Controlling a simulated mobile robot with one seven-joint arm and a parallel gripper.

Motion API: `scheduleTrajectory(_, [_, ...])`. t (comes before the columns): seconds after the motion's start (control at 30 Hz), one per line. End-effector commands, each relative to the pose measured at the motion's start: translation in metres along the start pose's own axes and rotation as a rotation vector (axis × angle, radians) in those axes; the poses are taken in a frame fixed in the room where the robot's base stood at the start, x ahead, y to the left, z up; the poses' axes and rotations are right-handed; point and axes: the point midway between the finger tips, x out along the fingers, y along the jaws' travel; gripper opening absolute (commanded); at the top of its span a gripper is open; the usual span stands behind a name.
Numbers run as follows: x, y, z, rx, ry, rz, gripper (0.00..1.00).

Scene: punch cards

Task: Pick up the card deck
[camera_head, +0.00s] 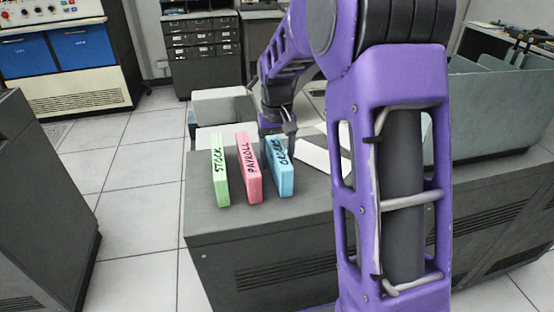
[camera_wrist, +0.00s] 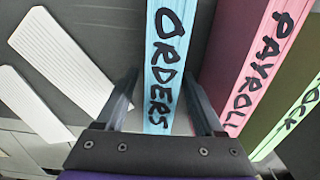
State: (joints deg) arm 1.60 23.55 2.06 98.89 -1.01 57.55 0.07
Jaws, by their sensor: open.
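Three card decks stand on edge side by side on a dark grey cabinet top (camera_head: 220,224). They are the green STOCK deck (camera_head: 220,172), the pink PAYROLL deck (camera_head: 249,170) and the blue ORDERS deck (camera_head: 281,172). My gripper (camera_head: 278,130) is at the far end of the blue deck in the head view. In the wrist view my gripper (camera_wrist: 165,90) is open, with one finger on each side of the blue ORDERS deck (camera_wrist: 165,60). Whether the fingers touch the deck cannot be told. The pink deck (camera_wrist: 262,70) is just beyond the right finger.
White cards (camera_wrist: 65,60) lie flat left of the blue deck in the wrist view. My purple arm hides the cabinet's right part in the head view. Another grey cabinet (camera_head: 40,200) stands at the left, with clear tiled floor (camera_head: 135,200) between.

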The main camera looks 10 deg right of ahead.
Motion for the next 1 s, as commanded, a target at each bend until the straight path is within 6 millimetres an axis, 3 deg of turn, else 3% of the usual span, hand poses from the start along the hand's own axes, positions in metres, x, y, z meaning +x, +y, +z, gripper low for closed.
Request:
scheduleTrajectory(0.1, [-0.0004, -0.0001, 0.0000, 0.000, 0.000, 0.000, 0.66])
scheduleTrajectory(0.47, [-0.0007, -0.0001, 0.0000, 0.000, 0.000, 0.000, 0.02])
scheduleTrajectory(1.0, [-0.0041, -0.0001, -0.0005, 0.000, 0.002, 0.000, 0.00])
